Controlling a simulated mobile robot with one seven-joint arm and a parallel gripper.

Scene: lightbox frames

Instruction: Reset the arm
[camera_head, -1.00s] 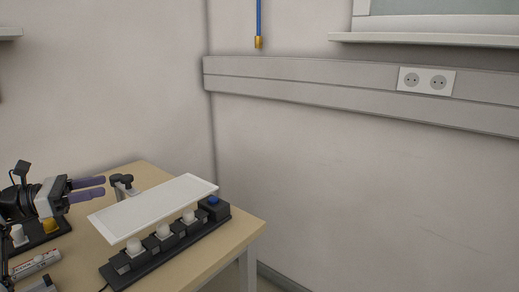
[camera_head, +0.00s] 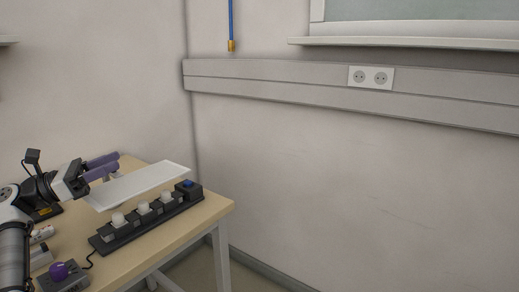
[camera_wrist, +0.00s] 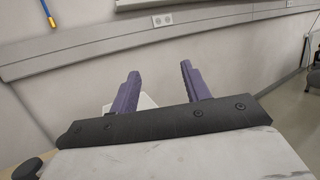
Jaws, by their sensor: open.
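My gripper (camera_head: 102,166) is at the left of the head view, above the table's back part. Its two purple fingers are apart, with nothing between them. They point right, toward the far wall corner. In the wrist view the fingers of my gripper (camera_wrist: 158,85) also stand apart and empty, with the wall beyond them. A white flat panel (camera_head: 140,186) lies just right of and below the fingers in the head view. A small piece of white (camera_wrist: 147,101) shows behind the fingers in the wrist view.
A black strip (camera_head: 150,221) with several white knobs and a blue button (camera_head: 188,183) stands on the wooden table (camera_head: 190,228). A grey box with a purple knob (camera_head: 60,271) is at the front left. A wall duct with sockets (camera_head: 371,77) runs behind. The space right of the table is clear.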

